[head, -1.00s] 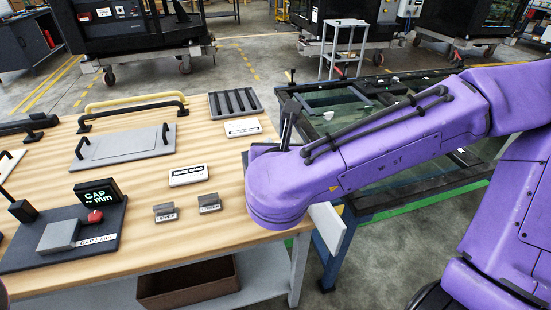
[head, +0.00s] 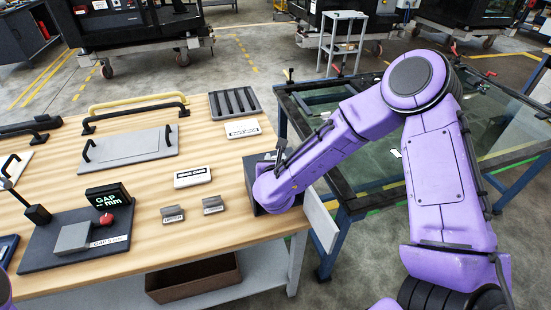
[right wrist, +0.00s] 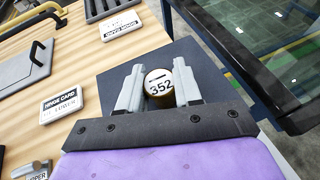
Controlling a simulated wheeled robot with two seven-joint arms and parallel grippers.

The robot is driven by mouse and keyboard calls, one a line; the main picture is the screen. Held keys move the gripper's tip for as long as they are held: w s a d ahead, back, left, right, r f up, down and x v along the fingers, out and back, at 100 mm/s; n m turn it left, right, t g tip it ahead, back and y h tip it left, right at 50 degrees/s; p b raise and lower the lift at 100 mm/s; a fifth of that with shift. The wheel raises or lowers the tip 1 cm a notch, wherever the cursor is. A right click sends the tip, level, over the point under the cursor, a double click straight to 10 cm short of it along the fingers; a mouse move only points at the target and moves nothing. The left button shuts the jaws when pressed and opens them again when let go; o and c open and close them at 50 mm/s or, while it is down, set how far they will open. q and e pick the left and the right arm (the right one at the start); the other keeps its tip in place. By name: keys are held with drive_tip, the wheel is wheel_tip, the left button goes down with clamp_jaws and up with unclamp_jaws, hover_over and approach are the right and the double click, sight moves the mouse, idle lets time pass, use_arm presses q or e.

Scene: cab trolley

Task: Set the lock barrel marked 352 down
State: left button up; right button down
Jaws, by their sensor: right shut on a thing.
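The lock barrel marked 352 (right wrist: 160,86) has a pale round end face with a dark slot and black numerals. In the right wrist view it sits between the two grey fingers of my right gripper (right wrist: 158,68), which is shut on it. A dark flat plate or tray (right wrist: 208,72) at the table's right edge lies behind the barrel. I cannot tell whether the barrel touches it. In the head view my right wrist hides the barrel and most of the dark tray (head: 251,171). My left gripper is not in view.
The hinge card (head: 192,178), two small grey blocks (head: 172,214) and another white card (head: 242,129) lie left of the tray. A slotted dark rack (head: 235,102) is behind. A glass-topped blue frame (head: 345,195) stands right of the table.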

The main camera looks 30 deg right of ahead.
drive_tip(key=shift+f, duration=0.15)
drive_tip(key=c, duration=0.8)
unclamp_jaws()
drive_tip(key=shift+r, duration=0.45)
drive_tip(key=f+b+v, duration=0.1)
drive_tip(key=b+v, duration=0.2)
drive_tip(key=v, duration=0.8)
drive_tip(key=s+f+n+g+y, duration=0.1)
drive_tip(key=s+f+n, duration=0.3)
drive_tip(key=f+n, duration=0.4)
drive_tip(key=s+f+n+g+y, duration=0.15)
drive_tip(key=s+f+n, duration=0.25)
drive_tip(key=f+n, duration=0.45)
drive_tip(key=s+d+f+n+g, duration=0.2)
drive_tip(key=s+f+n, duration=0.2)
drive_tip(key=s+n, duration=0.2)
drive_tip(key=s+d+f+n+g+y, duration=0.1)
drive_tip(key=s+f+n, duration=0.4)
drive_tip(key=n, duration=0.1)
drive_tip(key=s+d+f+n+g, duration=0.2)
drive_tip(key=s+f+n, duration=0.3)
drive_tip(key=s+n, duration=0.1)
drive_tip(key=shift+s+d+f+n+g, duration=0.25)
drive_tip(key=shift+s+d+n+g, duration=0.1)
drive_tip(key=shift+n, duration=0.2)
